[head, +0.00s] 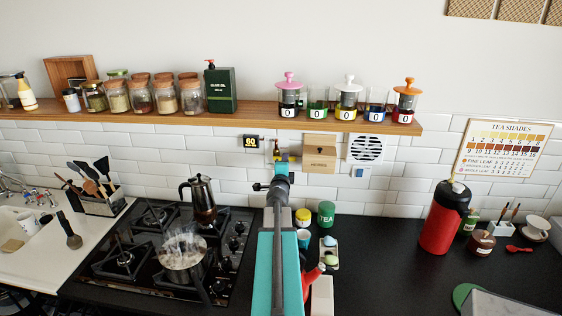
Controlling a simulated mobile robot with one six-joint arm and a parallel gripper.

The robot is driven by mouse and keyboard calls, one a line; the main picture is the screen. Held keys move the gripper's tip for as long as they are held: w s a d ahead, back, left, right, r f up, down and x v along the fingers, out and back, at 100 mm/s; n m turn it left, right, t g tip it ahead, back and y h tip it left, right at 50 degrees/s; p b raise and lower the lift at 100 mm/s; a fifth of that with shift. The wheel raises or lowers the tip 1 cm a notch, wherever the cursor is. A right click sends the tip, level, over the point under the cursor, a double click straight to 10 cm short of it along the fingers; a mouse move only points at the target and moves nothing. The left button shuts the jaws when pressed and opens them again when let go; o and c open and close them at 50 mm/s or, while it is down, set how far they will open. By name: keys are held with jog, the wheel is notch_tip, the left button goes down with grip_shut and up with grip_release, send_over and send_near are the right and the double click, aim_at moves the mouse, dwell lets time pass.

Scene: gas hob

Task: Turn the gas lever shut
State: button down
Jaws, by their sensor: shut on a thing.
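My gripper (281,165) is at the tiled wall, at the far end of my raised arm, right of the hob. It is shut on the gas lever (292,158), of which only a small yellow part shows around the gripper's end. My own arm and gripper hide most of the lever and its pipe, so its exact angle cannot be told. The black gas hob (225,290) is at the left, with a steaming pot (183,265) at its front and a dark moka pot (200,200) at its back.
A shelf of jars (240,112) runs above. A green tea tin (326,213) and a red flask (443,220) stand on the counter.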

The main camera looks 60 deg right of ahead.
dwell(0.4)
jog(key=c, duration=1.7)
grip_release()
